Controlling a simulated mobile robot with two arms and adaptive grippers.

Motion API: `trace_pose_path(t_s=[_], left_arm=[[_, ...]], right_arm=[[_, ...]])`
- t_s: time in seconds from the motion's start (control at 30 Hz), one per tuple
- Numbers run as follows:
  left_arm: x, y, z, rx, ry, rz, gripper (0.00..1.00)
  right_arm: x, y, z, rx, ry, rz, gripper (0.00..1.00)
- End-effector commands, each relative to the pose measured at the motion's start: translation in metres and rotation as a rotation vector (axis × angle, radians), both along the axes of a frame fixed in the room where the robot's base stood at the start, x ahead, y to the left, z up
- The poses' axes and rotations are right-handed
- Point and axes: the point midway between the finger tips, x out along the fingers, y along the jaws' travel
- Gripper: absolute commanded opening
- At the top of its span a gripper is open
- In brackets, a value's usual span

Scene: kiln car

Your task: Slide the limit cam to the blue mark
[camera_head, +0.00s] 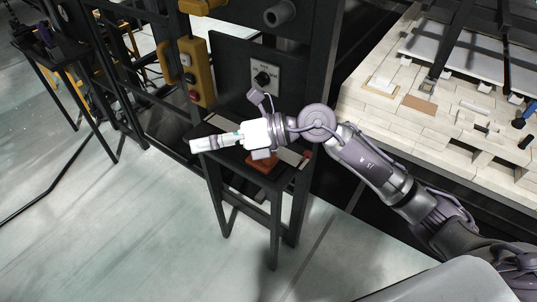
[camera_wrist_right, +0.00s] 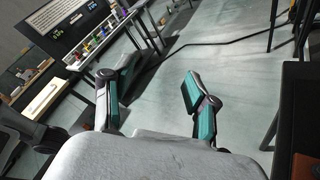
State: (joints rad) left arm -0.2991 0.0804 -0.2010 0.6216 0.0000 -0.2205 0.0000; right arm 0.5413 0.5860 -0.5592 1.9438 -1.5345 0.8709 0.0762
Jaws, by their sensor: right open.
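My right gripper (camera_head: 200,144) reaches in from the right in the head view, above a small black stand (camera_head: 225,168). It points left and is empty; in the wrist view its two fingers (camera_wrist_right: 155,88) are apart with only floor between them. A grey rail-like strip (camera_head: 291,157) lies on the stand, partly under my wrist. An orange-red block (camera_head: 262,164) shows below my wrist; I cannot tell whether it is the limit cam. A reddish-brown piece (camera_wrist_right: 305,166) shows at the wrist view's right edge. I cannot make out a blue mark. My left gripper is out of view.
A yellow button box (camera_head: 194,72) and a rotary switch plate (camera_head: 265,77) are on the dark frame behind the stand. The pale brick kiln car (camera_head: 380,110) stands at the right. Floor (camera_head: 130,230) at the front left is clear.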

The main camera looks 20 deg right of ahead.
Motion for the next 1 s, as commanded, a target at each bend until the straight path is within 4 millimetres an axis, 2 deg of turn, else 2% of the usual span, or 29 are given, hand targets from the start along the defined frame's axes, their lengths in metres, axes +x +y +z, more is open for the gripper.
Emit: trace_pose_path(t_s=[0.03, 0.13, 0.2, 0.3, 0.4, 0.57, 1.0], left_arm=[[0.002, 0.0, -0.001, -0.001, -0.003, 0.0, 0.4], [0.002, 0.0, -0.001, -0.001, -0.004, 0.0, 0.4], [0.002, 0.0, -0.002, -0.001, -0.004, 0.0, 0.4], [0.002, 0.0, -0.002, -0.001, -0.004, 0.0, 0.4], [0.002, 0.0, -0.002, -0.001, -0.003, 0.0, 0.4], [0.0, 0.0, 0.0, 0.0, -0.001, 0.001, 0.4], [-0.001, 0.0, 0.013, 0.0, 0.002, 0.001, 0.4]], right_arm=[[0.01, -0.019, -0.017, -0.194, -0.043, 0.019, 0.58], [0.029, -0.069, -0.047, -0.549, -0.071, 0.021, 0.58], [0.041, -0.106, -0.056, -0.745, -0.065, -0.003, 0.58], [0.051, -0.15, -0.059, -0.941, -0.042, -0.043, 0.58], [0.055, -0.175, -0.058, -1.046, -0.021, -0.071, 0.58], [0.059, -0.182, -0.067, -1.084, -0.008, -0.079, 0.58], [0.085, -0.159, -0.149, -1.078, -0.007, -0.077, 0.58]])
